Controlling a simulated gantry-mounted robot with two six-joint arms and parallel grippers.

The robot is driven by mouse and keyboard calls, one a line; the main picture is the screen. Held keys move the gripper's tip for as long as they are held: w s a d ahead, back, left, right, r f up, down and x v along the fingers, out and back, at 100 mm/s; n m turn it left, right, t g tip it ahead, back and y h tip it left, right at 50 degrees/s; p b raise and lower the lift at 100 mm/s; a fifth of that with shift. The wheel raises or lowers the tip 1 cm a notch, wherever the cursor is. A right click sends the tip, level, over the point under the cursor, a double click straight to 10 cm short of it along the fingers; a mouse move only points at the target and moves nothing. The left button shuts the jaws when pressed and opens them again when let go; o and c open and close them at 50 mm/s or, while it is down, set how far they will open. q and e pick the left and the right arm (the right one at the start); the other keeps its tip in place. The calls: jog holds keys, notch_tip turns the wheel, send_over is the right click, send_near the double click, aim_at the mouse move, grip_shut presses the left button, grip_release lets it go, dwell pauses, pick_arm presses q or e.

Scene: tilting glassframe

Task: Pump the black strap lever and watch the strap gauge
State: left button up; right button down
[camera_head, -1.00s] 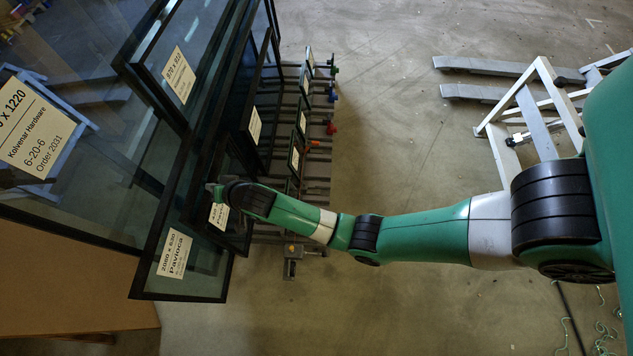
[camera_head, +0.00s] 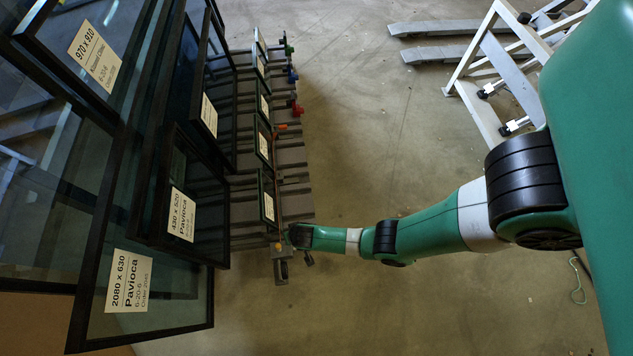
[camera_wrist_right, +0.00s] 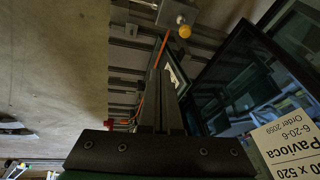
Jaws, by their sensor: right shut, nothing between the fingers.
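My right arm reaches in from the right in the head view, and its wrist end (camera_head: 300,236) is at the near end of the rack. The wrist hides the fingers there. In the right wrist view my right gripper (camera_wrist_right: 165,75) is shut and empty, its fingers together. A grey block (camera_head: 281,268) sits at the rack's near end; it also shows in the right wrist view (camera_wrist_right: 174,12) with a yellow knob (camera_wrist_right: 184,31). An orange strap or rod (camera_wrist_right: 163,48) runs from the block. I cannot pick out the black strap lever or read a gauge.
Labelled black-framed glass panes (camera_head: 148,295) lean at the left, close to the rack (camera_head: 292,156). Green, blue, red (camera_head: 297,109) and orange knobs line the rack's right edge. Grey ramps (camera_head: 440,53) and a white frame (camera_head: 476,58) stand at the upper right. The middle floor is clear.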

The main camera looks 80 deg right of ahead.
jog(key=s+f+g+b, duration=0.1)
jog(key=s+f+b, duration=0.3)
jog(key=f, duration=0.4)
jog(key=s+f+g+b, duration=0.1)
jog(key=s+f+b, duration=0.4)
jog(key=f, duration=0.2)
jog(key=shift+s+f+b, duration=0.2)
jog(key=shift+f+b, duration=0.1)
jog(key=shift+f, duration=0.05)
jog(key=shift+d, duration=0.1)
jog(key=b+x, duration=0.7)
